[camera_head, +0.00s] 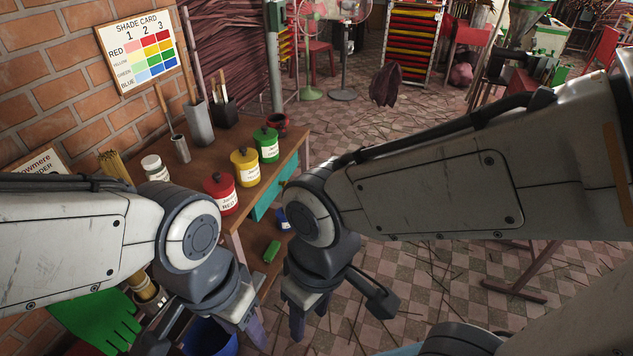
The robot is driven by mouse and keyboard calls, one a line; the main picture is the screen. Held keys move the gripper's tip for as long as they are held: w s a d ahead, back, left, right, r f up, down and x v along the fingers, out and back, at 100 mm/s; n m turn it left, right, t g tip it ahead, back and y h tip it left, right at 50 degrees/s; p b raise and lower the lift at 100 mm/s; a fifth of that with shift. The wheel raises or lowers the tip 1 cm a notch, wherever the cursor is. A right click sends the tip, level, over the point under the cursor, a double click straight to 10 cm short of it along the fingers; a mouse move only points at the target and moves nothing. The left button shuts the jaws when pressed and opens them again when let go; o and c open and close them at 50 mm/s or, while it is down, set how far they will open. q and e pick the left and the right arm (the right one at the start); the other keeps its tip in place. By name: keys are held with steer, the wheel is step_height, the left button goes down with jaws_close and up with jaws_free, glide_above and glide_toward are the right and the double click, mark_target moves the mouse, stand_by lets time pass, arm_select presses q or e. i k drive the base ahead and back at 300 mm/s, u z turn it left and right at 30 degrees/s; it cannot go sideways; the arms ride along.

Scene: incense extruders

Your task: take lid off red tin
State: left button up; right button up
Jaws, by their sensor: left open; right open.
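The red tin (222,196) stands upright on the wooden bench, with a white label and its red lid (217,181) on. The lid has a dark knob on top. My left gripper (248,328) is open, pointing down in the lower part of the view, nearer to me than the tin and apart from it. My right gripper (308,318) is open and empty, pointing down over the floor to the right of the bench. My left wrist is close in front of the tin in the picture but does not cover it.
A yellow tin (246,172) and a green tin (267,149) stand behind the red one. A white jar (155,169) and metal holders (199,124) with sticks stand to the left. A green glove (100,325) and blue bucket (210,338) are low at left. Tiled floor lies right.

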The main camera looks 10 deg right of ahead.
mark_target(218, 183)
steer(key=z, duration=1.55)
steer(key=k, duration=0.9)
steer(key=u, duration=1.55)
steer(key=i, duration=0.5)
steer(key=z, duration=0.05)
steer(key=k, duration=0.6)
steer(key=z, duration=0.95)
steer(key=i, duration=0.8)
steer(key=z, duration=0.85)
steer(key=i, duration=0.85)
steer(key=u, duration=0.05)
